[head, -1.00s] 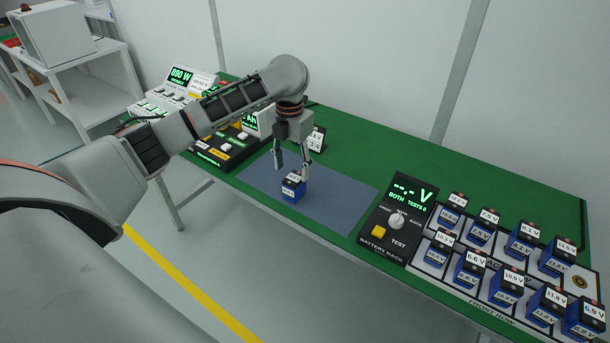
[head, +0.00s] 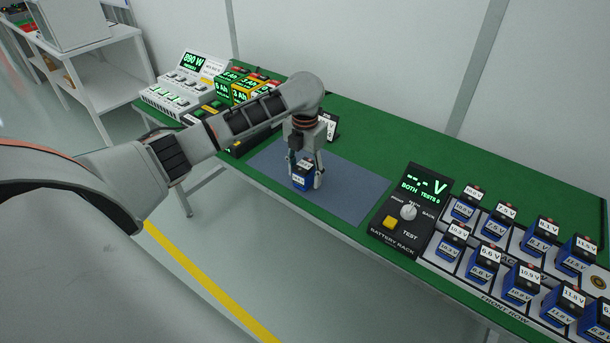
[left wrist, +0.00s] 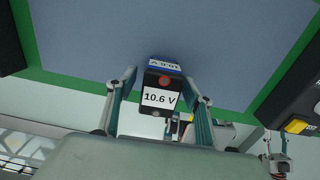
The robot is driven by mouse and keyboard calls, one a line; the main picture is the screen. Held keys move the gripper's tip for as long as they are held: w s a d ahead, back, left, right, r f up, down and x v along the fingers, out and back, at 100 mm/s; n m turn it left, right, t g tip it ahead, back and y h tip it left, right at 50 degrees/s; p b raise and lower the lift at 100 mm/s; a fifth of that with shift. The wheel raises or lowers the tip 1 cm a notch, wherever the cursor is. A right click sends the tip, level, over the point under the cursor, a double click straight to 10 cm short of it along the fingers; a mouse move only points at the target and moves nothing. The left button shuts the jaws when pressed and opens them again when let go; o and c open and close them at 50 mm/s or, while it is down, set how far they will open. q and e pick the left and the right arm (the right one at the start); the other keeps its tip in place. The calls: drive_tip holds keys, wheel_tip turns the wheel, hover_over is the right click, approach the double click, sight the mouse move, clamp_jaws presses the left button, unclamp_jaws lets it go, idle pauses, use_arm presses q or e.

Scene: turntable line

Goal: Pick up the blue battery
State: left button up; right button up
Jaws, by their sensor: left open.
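The blue battery (head: 301,180) stands upright on the blue-grey mat (head: 353,195). In the left wrist view its dark top (left wrist: 158,98) carries a "10.6 V" label and a red terminal. My left gripper (head: 305,170) is directly over it, pointing down. Its open fingers straddle the battery, one on each side; in the left wrist view (left wrist: 160,100) gaps show between the fingers and the battery.
A battery rack panel (head: 408,212) with a dial and yellow button stands right of the mat. Several similar blue batteries (head: 480,265) fill the rack beyond it. A meter (head: 190,85) and battery packs (head: 240,85) stand at the back left.

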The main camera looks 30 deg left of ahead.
use_arm(q)
drive_tip(key=c, duration=1.4)
drive_tip(key=shift+c, duration=0.2)
